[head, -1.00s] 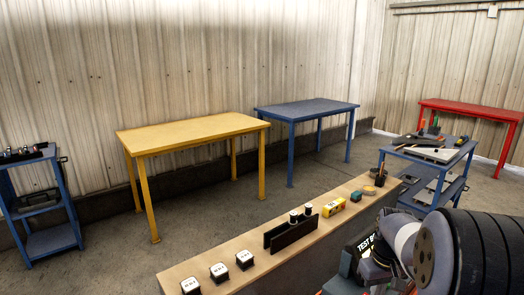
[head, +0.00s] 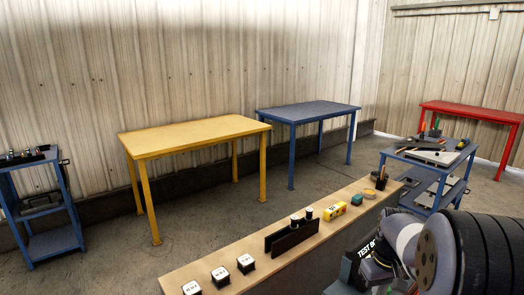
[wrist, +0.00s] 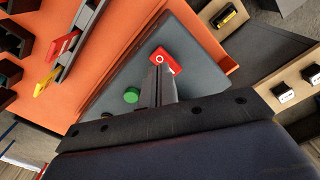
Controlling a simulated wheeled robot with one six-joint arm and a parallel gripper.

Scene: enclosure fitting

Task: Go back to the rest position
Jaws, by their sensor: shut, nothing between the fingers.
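My gripper (wrist: 158,82) shows in the wrist view with its two dark fingers together and nothing between them. The fingers point at a grey sloped panel (wrist: 195,62) on an orange surface (wrist: 118,42). A red block with a white ring mark (wrist: 166,61) lies just beyond the fingertips in the picture; I cannot tell whether they touch it. A round green button (wrist: 131,95) is left of the fingers. In the head view my arm fills the lower right corner, and the fingers cannot be made out there.
Yellow (head: 195,136), blue (head: 308,110) and red (head: 470,110) tables stand behind. A blue cart (head: 432,155) is at right. Floor between is clear.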

